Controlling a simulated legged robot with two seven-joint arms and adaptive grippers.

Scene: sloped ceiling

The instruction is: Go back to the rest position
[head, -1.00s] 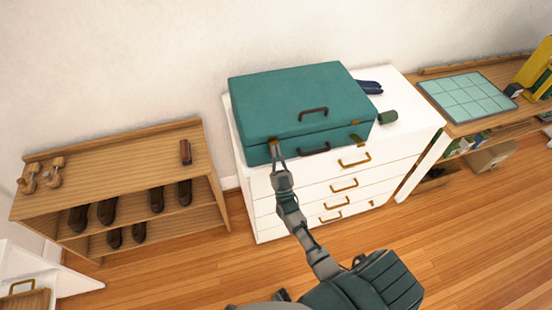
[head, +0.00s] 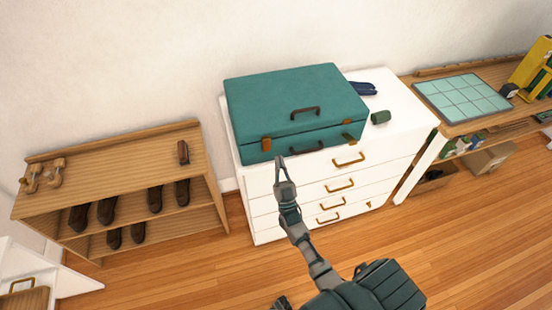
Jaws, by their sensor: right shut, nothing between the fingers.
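My right gripper (head: 280,163) is shut and empty. It shows just in front of the lower front edge of the teal suitcase (head: 290,93), below and right of its left brown latch (head: 266,144). I cannot tell whether it touches the suitcase. The suitcase lies closed on top of the white drawer chest (head: 411,125). My right arm reaches up from the bottom of the picture. My left gripper is not in view.
A wooden shoe rack (head: 110,160) with several dark shoes stands at the left. A dark blue item (head: 362,88) and a green roll (head: 380,117) lie on the chest. A wooden bench with a tiled mat (head: 462,96) is at the right. Wooden floor (head: 440,230) lies open in front.

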